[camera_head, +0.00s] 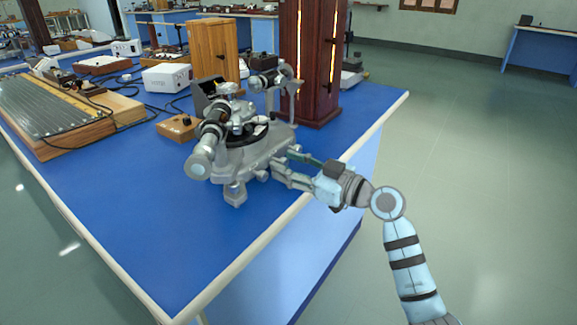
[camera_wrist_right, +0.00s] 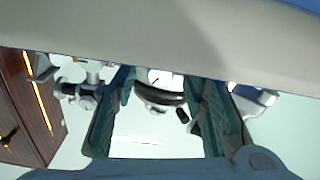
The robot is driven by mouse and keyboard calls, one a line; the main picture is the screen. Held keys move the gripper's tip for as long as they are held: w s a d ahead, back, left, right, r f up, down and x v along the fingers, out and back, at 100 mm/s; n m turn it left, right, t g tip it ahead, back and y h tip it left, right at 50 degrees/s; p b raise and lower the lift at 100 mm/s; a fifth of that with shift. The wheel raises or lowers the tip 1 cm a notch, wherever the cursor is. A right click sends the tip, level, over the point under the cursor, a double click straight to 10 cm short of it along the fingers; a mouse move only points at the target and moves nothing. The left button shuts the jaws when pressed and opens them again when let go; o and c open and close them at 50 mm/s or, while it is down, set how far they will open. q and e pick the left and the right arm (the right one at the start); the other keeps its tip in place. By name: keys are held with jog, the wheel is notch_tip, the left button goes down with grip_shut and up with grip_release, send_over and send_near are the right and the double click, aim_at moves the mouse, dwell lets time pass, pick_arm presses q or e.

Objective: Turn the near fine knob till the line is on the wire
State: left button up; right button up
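The grey spectrometer (camera_head: 236,158) stands on the blue bench, with its telescope (camera_head: 206,150) pointing toward the near left. My right gripper (camera_head: 282,160) reaches in from the right at the spectrometer's base. Its two fingers are apart, close to the base's right side. In the right wrist view the open fingers (camera_wrist_right: 163,88) are upright, with a dark round part (camera_wrist_right: 160,96) of the spectrometer seen between them. I cannot tell whether they touch anything. The near fine knob cannot be made out for sure. The line and the wire do not show. My left gripper is out of view.
A dark wooden lamp housing (camera_head: 312,60) with glowing slits stands behind the spectrometer. A small wooden box with a knob (camera_head: 178,127), a white box (camera_head: 167,78) and a ridged board (camera_head: 55,110) lie to the left. The bench's front area (camera_head: 170,240) is clear.

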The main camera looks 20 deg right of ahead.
jog(key=shift+w+a, duration=0.15)
jog(key=shift+a, duration=0.05)
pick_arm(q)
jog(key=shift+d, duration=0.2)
pick_arm(e)
jog(key=shift+c, duration=0.5)
grip_shut()
jog(key=shift+r+m+p, duration=0.15)
jog(key=shift+m+p, duration=0.25)
jog(key=shift+m, duration=0.1)
jog(key=m+p, duration=0.1)
jog(key=m, duration=0.2)
jog(key=shift+p, duration=0.35)
jog(key=shift+d+m, duration=0.1)
jog(key=shift+m, duration=0.5)
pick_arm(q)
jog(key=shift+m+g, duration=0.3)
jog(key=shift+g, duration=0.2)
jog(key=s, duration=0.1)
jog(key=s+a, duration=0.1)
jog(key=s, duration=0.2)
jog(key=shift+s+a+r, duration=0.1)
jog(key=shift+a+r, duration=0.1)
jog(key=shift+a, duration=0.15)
